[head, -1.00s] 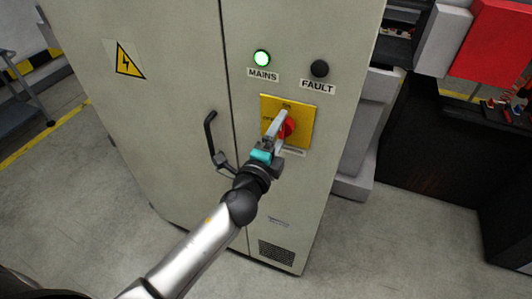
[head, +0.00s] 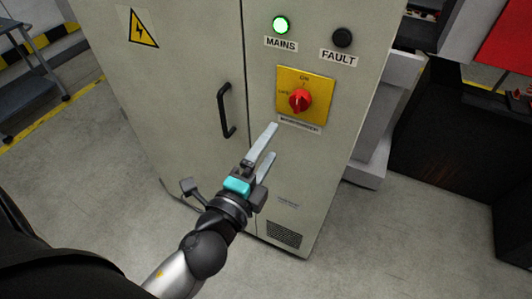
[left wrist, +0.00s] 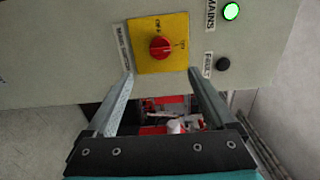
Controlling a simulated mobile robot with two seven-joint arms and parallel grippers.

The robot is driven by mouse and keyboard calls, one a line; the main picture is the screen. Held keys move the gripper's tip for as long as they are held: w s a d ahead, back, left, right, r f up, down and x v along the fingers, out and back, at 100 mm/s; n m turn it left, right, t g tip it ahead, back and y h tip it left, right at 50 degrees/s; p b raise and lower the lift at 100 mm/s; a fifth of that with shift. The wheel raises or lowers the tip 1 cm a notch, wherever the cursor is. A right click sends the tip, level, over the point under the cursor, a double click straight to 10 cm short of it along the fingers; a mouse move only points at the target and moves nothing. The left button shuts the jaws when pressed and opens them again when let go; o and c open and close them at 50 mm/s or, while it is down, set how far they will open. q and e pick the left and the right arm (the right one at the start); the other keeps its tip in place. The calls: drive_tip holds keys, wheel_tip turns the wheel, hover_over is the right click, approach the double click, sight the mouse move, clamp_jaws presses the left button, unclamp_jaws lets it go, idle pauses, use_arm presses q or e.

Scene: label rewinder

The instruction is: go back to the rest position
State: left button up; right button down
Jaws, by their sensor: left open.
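My left gripper (head: 268,155) is open and empty in the head view, in front of the cabinet and below the red rotary switch (head: 299,100). The switch sits on a yellow plate (head: 318,88) on the grey cabinet (head: 190,90). In the left wrist view the two fingers (left wrist: 160,88) are spread, with the red switch (left wrist: 161,46) beyond and between them, clear of both. The green MAINS lamp (head: 281,25) is lit. The FAULT lamp (head: 342,38) is dark. My right gripper is in neither view.
A black door handle (head: 227,111) stands out from the cabinet left of the switch. A grey trolley (head: 30,75) is at the far left. A dark machine with a red panel (head: 507,45) stands at the right. Bare floor (head: 385,245) lies in front.

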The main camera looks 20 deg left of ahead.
use_arm(q)
drive_tip(key=shift+s, duration=0.25)
drive_tip(key=shift+f, duration=0.1)
idle(0.3)
drive_tip(key=s+a+f+n+g+b, duration=0.1)
drive_tip(key=s+f+n+g+b, duration=0.25)
drive_tip(key=f, duration=1.55)
drive_tip(key=s+a+f+n+g+b, duration=0.15)
drive_tip(key=s+f+n+g, duration=0.3)
drive_tip(key=f, duration=1.45)
drive_tip(key=s+a+f+n+g+b, duration=0.1)
drive_tip(key=s+f+n+g+b, duration=0.3)
drive_tip(key=s+f, duration=1.8)
drive_tip(key=s+n+g, duration=0.1)
drive_tip(key=n+g, duration=0.3)
drive_tip(key=g, duration=0.1)
drive_tip(key=shift+s+y+b, duration=0.3)
drive_tip(key=shift+s+b, duration=0.1)
